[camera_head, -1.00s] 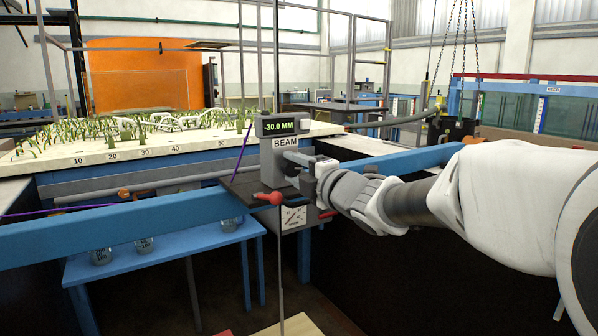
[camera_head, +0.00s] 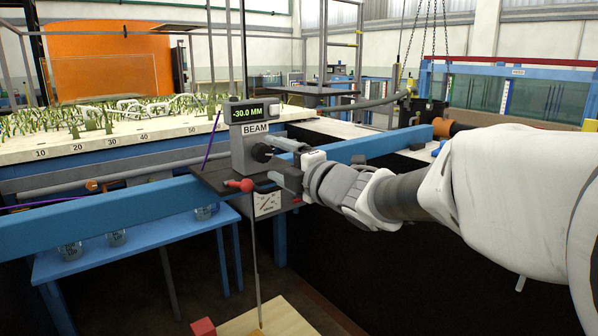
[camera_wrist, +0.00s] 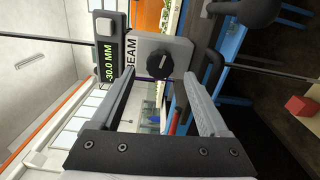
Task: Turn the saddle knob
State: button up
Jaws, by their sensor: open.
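The saddle is a grey block (camera_head: 240,150) labelled BEAM, with a display (camera_head: 252,112) reading -30.0 MM on top. Its black round knob (camera_head: 262,152) sits on the face towards my gripper. In the wrist view the knob (camera_wrist: 158,66) has a white pointer mark and lies between the two fingers, beyond their tips. My gripper (camera_head: 276,161) is open and empty, close in front of the knob. In the wrist view its fingers (camera_wrist: 163,88) stand wide on either side. I see no contact with the knob.
A red-tipped lever (camera_head: 240,185) sticks out below the saddle, near the lower finger. The blue beam (camera_head: 110,208) runs left and right of the saddle. A thin vertical rod (camera_head: 256,260) hangs below. A planted flume bed (camera_head: 120,140) lies behind.

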jog(key=p+v, duration=0.2)
jog(key=v, duration=1.1)
jog(key=shift+p, duration=0.3)
jog(key=shift+d, duration=0.15)
jog(key=s+d+f+m+g+h, duration=0.1)
jog(key=s+d+f+m+h, duration=0.15)
jog(key=d+m+h, duration=0.5)
jog(key=s+d+f+m+g+h, duration=0.1)
jog(key=s+d+f+m+h, duration=0.2)
jog(key=m, duration=0.7)
jog(key=s+a+f+m+g+p, duration=0.1)
jog(key=s+a+f+m+g, duration=0.1)
jog(key=s+f+m+g, duration=0.35)
jog(key=s+a+f+m+g, duration=0.2)
jog(key=s+m, duration=0.1)
jog(key=s, duration=0.5)
notch_tip(320, 180, up, 22)
jog(key=p, duration=2.1)
jog(key=shift+d+p, duration=0.25)
jog(key=shift+p, duration=0.15)
